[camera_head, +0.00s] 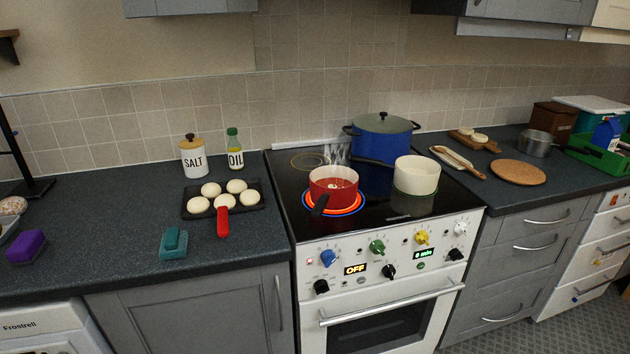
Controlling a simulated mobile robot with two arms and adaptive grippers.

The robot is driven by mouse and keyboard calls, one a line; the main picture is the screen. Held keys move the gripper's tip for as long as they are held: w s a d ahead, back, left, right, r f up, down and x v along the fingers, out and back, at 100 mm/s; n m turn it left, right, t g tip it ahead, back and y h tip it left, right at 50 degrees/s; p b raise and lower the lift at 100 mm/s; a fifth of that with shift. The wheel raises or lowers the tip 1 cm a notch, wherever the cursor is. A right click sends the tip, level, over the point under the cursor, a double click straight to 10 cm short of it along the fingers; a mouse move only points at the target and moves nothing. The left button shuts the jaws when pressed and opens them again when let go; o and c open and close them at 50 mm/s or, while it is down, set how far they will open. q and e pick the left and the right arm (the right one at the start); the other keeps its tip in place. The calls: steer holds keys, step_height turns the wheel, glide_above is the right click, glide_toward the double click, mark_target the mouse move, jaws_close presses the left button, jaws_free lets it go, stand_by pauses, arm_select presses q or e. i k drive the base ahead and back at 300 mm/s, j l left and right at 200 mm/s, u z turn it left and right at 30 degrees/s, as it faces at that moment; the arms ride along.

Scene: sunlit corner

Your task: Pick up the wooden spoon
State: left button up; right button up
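The wooden spoon (468,167) lies on the right counter, just right of the stove, resting on a pale elongated spoon rest (447,155). Its handle points toward the front right. Neither of my grippers shows in the head view.
A red pot (333,181) stands on a glowing burner; a white pot (417,172) and blue pot (383,137) are also on the stove. A round cork board (518,172) and a metal saucepan (535,142) sit right of the spoon. A black tray (190,214) holds several buns.

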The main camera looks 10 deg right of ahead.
mark_target(480, 175)
steer(key=z, duration=1.25)
